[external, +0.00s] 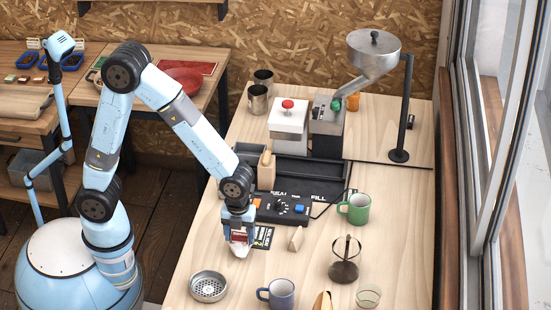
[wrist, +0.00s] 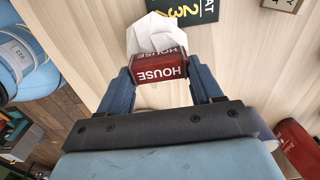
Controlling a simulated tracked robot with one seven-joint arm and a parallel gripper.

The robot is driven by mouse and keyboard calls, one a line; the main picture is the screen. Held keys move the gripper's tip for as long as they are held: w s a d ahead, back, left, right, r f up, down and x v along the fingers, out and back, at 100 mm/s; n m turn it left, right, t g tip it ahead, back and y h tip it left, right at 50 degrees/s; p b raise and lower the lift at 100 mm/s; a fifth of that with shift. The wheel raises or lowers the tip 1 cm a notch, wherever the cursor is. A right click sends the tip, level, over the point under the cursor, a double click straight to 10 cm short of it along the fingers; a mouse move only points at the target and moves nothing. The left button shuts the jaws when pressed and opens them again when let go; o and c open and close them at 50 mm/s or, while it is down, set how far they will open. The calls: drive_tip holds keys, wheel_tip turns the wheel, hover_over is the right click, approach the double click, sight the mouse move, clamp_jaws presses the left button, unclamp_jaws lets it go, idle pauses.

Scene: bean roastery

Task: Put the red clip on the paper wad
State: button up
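My gripper (external: 239,240) points down low over the front left of the pale wooden bench. In the wrist view its two blue fingers (wrist: 163,80) close on both sides of the red clip (wrist: 160,68), a small red block lettered HOUSE. The paper wad (wrist: 155,32), white and crumpled, shows just beyond the clip in the wrist view. In the external view the paper wad (external: 240,251) is just under the fingertips. The clip overlaps its near side in the wrist view; I cannot tell whether they touch.
A strainer bowl (external: 208,286) and a blue mug (external: 277,293) stand nearer the front. The sealing machine's control panel (external: 283,208) is behind.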

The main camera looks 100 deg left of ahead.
sight(240, 236)
drive_tip(key=o, duration=0.5)
drive_tip(key=shift+c, duration=0.2)
wheel_tip(240, 236, up, 12)
drive_tip(key=s+a+r+n+t, duration=0.1)
drive_tip(key=s+r+n+t, duration=0.1)
drive_tip(key=s+r+n, duration=0.3)
drive_tip(key=s+a+r+n+t, duration=0.1)
drive_tip(key=s+r+n+t, duration=0.2)
drive_tip(key=s+n, duration=1)
drive_tip(key=shift+s+r+t, duration=0.3)
drive_tip(key=shift+s+r, duration=1.35)
drive_tip(key=shift+s, duration=0.85)
